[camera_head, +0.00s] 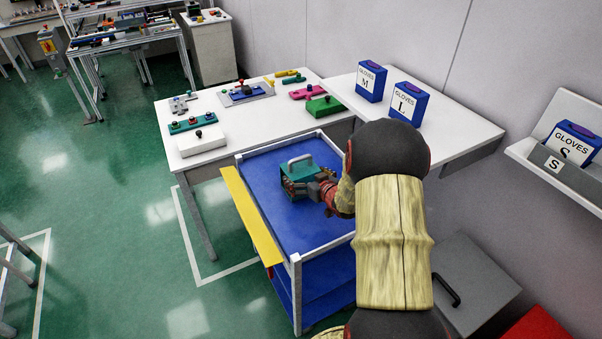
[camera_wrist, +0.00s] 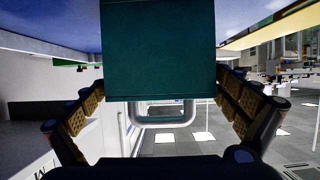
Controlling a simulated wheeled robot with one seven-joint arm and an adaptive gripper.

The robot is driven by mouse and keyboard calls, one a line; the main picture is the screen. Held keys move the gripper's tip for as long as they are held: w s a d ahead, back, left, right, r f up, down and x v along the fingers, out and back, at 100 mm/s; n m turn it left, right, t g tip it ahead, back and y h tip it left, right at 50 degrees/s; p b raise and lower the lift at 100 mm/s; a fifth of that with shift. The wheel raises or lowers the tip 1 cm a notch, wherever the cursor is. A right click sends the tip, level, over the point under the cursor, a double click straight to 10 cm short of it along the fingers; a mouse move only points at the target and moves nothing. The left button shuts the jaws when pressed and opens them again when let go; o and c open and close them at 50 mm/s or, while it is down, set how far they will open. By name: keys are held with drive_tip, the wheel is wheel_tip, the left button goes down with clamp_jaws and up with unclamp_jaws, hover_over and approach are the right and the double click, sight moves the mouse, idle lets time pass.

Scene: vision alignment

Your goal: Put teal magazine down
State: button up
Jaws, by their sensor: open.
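The teal magazine (camera_head: 300,171), a box with a pale loop handle, is upright on the blue top of the cart (camera_head: 262,190). In the wrist view the magazine (camera_wrist: 160,50) fills the upper middle, with its handle below it and the blue surface along the top edge. My gripper (camera_head: 311,187) is at the near right side of the magazine. It is open, with one finger on each side of the magazine (camera_wrist: 161,88). I cannot tell whether the pads still touch it. The far side of the magazine is hidden.
The cart has a white raised rim and a yellow side panel (camera_head: 250,215). A white table (camera_head: 240,130) with several coloured parts stands behind it. The blue top is clear around the magazine, except where my arm is.

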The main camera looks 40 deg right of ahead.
drive_tip(key=p+v, duration=0.2)
drive_tip(key=v, duration=0.7)
drive_tip(key=a+r+g+h, duration=0.1)
drive_tip(key=a+r+g, duration=0.3)
drive_tip(key=a+r, duration=1.05)
drive_tip(key=s+a+r+n+g+y, duration=0.1)
drive_tip(key=s+a+r+y, duration=0.1)
drive_tip(key=s+a, duration=0.7)
drive_tip(key=s+a+r+n+g+y, duration=0.1)
drive_tip(key=s+a+r, duration=0.3)
drive_tip(key=s+a, duration=0.6)
drive_tip(key=shift+s+r+n+g+y, duration=0.2)
drive_tip(key=shift+s+n+g+y, duration=0.2)
drive_tip(key=shift+g+y, duration=0.25)
drive_tip(key=shift+c, duration=0.3)
